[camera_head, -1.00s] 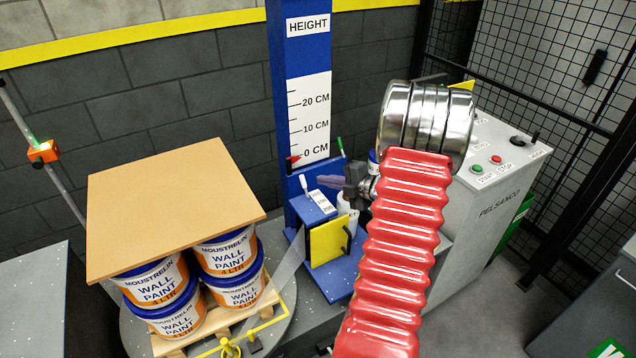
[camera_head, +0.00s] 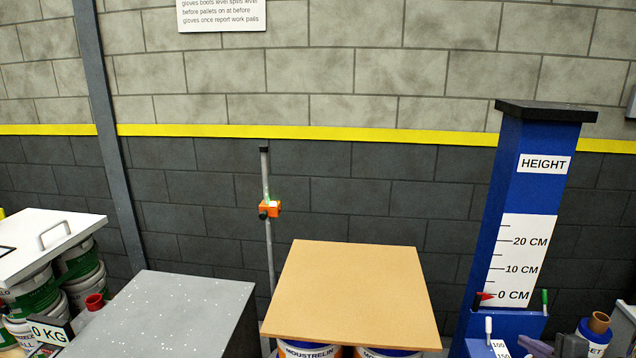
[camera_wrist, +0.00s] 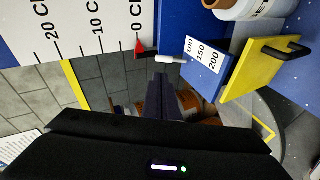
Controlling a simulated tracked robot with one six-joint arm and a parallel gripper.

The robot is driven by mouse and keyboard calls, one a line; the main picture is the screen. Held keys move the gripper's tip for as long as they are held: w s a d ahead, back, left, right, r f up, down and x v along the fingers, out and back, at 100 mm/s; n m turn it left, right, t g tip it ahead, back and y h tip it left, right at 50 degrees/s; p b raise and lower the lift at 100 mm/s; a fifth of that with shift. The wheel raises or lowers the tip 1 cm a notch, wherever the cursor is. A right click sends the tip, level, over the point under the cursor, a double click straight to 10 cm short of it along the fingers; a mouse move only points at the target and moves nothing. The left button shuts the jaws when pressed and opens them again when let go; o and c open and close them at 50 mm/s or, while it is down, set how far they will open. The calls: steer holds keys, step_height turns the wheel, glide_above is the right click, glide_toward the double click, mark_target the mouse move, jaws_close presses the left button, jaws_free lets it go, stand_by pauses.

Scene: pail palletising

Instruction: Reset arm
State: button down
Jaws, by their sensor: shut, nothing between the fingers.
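My gripper (camera_wrist: 161,78) shows in the wrist view as dark fingers, shut and empty, beside the blue height post and its scale (camera_wrist: 85,30). In the head view the gripper (camera_head: 530,346) is only a small dark shape at the bottom right, in front of the blue post (camera_head: 515,190). The rest of my arm is out of the head view.
A tan board (camera_head: 350,290) lies on paint pails (camera_head: 308,350) in the middle. A grey speckled box (camera_head: 170,315) stands to their left. More pails (camera_head: 85,262) stand under a white lid at far left. A blue block (camera_wrist: 205,60) and yellow plate (camera_wrist: 262,68) are close to the gripper.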

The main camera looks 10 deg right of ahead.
steer(key=s+d+f+m+g+h, duration=0.4)
steer(key=s+d+m+g+h, duration=0.15)
steer(key=s+m, duration=0.2)
steer(key=s+a+r+m+g, duration=0.3)
steer(key=a+r+m, duration=0.15)
steer(key=m, duration=0.25)
steer(key=s+a+r+y, duration=0.1)
steer(key=a+r, duration=0.5)
steer(key=a, duration=1)
steer(key=s+a+r+t+y, duration=0.1)
steer(key=a+r, duration=0.5)
steer(key=a, duration=1)
steer(key=s+a+r+y, duration=0.3)
steer(key=a+r, duration=0.3)
steer(key=a, duration=1)
steer(key=shift+s+a+y, duration=0.2)
steer(key=shift+y, duration=0.35)
steer(key=shift+m, duration=0.25)
